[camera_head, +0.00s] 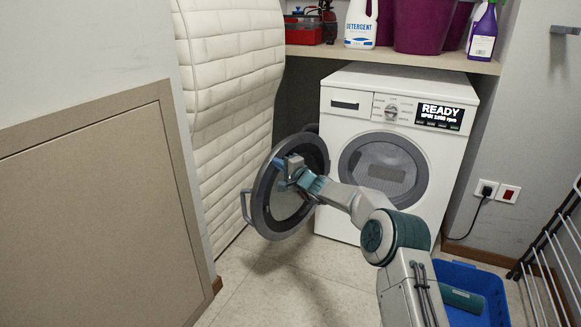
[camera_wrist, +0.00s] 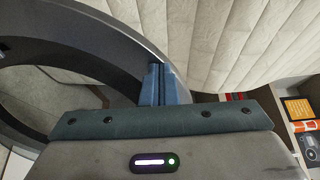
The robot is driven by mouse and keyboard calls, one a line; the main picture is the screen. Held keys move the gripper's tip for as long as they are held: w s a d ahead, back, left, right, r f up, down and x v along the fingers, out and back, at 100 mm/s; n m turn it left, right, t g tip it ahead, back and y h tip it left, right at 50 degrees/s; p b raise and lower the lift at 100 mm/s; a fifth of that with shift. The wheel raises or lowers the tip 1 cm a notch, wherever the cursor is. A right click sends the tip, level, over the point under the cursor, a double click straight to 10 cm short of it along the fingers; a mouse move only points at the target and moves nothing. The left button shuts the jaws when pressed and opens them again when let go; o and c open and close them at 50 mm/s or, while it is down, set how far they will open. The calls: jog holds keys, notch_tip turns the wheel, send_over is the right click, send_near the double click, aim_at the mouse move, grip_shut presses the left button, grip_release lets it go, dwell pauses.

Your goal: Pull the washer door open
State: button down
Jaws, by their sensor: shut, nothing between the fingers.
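The washer (camera_head: 375,215) is white and stands under a shelf at the back. Its round, grey-rimmed door (camera_head: 262,208) is swung wide open to the left, and its handle (camera_head: 245,206) shows on the far left edge. The round drum opening (camera_head: 384,168) is uncovered. My gripper (camera_head: 281,164) is at the inner face of the door, near its upper rim. In the wrist view the shut blue fingers (camera_wrist: 158,82) lie against or very near the dark door rim (camera_wrist: 115,35); exact contact cannot be told. Nothing is held.
A padded white mattress (camera_head: 230,90) leans at the left, close to the door. A shelf (camera_head: 400,57) above holds a detergent bottle (camera_head: 360,25) and purple bins (camera_head: 420,25). A blue basket (camera_head: 490,290) and a drying rack (camera_head: 550,250) stand at the right. Floor is clear at front left.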

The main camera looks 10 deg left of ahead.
aim_at(270, 160)
jog(key=shift+w+a+p, duration=0.15)
jog(key=shift+w+a, duration=0.25)
jog(key=shift+a, duration=0.5)
jog(key=shift+w+a+p, duration=0.15)
jog(key=shift+w+a, duration=0.2)
jog(key=shift+a, duration=0.5)
jog(key=shift+f, duration=0.1)
